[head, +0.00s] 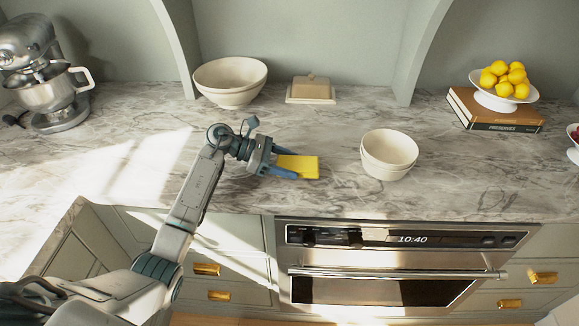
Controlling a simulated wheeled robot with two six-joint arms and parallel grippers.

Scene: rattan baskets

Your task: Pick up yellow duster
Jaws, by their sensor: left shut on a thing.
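The yellow duster (304,166) is a flat yellow piece on the marble counter, just behind the oven's front edge. My left gripper (287,166) reaches in from the left and is shut on the duster's left part, with its blue fingers on either side. The duster's right part sticks out past the fingertips. I cannot tell whether the duster touches the counter or is slightly above it. My right gripper is not in view.
Stacked cream bowls (389,153) stand right of the duster. A large bowl (230,80) and a butter dish (311,90) are behind. A stand mixer (45,75) is at left; lemons (505,78) in a white dish sit on books (494,112) at right. The oven (400,262) is below.

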